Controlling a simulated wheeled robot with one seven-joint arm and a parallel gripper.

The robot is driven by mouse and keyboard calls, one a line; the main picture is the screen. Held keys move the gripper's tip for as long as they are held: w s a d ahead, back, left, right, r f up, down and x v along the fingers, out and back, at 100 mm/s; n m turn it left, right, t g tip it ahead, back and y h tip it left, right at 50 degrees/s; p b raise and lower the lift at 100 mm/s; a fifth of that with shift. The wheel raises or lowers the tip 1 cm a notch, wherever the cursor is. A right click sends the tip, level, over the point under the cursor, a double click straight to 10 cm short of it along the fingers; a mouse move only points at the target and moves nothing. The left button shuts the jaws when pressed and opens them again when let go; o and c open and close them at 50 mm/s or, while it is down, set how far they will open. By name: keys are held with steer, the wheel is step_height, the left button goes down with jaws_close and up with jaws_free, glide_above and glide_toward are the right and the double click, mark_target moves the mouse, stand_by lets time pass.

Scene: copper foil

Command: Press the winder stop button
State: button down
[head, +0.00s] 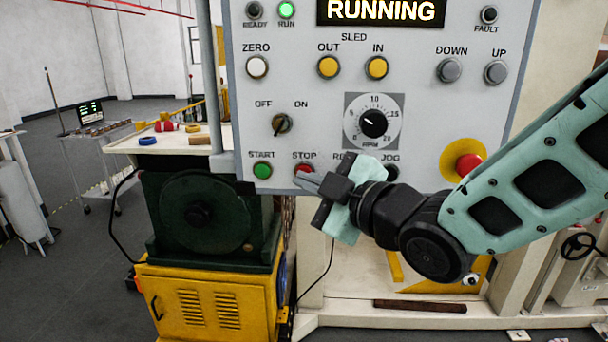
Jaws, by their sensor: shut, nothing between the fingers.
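The red STOP button (304,170) sits in the bottom row of the grey control panel (420,110), under its STOP label. My gripper (310,183) is shut and empty, with its fingertips pointing left just below and in front of the button. The fingers cover the button's lower part. I cannot tell whether they touch it. The green START button (262,170) is to the left. The display (381,11) reads RUNNING, and the green RUN lamp (287,10) is lit.
A red emergency button (467,165) on a yellow disc is at the panel's lower right, close to my arm. The JOG button (391,172) is just above my wrist. A dark green machine (160,205) on a yellow cabinet (205,305) stands below left.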

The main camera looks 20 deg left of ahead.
steer(key=shift+w+a, duration=0.15)
steer(key=shift+w, duration=0.45)
stand_by(0.7)
steer(key=shift+b, duration=0.3)
steer(key=shift+s+d+b, duration=0.2)
steer(key=shift+s+b, duration=0.35)
steer(key=shift+s, duration=0.3)
steer(key=shift+s+d+b, duration=0.2)
steer(key=shift+s+b, duration=0.25)
steer(key=shift+s, duration=0.4)
steer(key=shift+s+d+b, duration=0.2)
steer(key=shift+s+b, duration=0.2)
steer(key=shift+s, duration=0.4)
steer(key=shift+s+d+b, duration=0.2)
steer(key=shift+s+b, duration=0.25)
steer(key=shift+s, duration=0.4)
